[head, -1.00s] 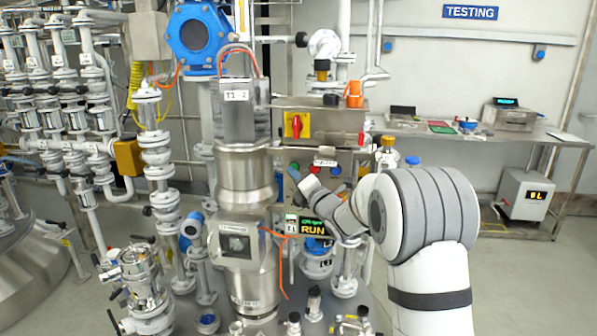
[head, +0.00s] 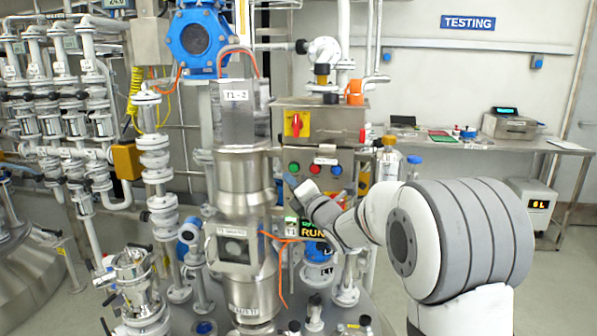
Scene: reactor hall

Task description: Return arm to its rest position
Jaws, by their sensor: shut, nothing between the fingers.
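My arm comes in from the lower right of the head view and reaches left toward the control box. My gripper (head: 294,184) is small in the picture, with a blue and dark tip, and is shut with nothing seen in it. It appears just below the row of push buttons on the control box (head: 322,153). I cannot tell from this view whether it touches the box. The green and black RUN display (head: 309,229) shows below the arm, partly covered by it.
A steel vessel column (head: 247,180) stands left of my gripper. Bottles (head: 388,160) stand behind my arm. A steel bench (head: 535,144) with a device (head: 511,123) is at the back right. Valves and pipes crowd the left. Open floor shows at the right.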

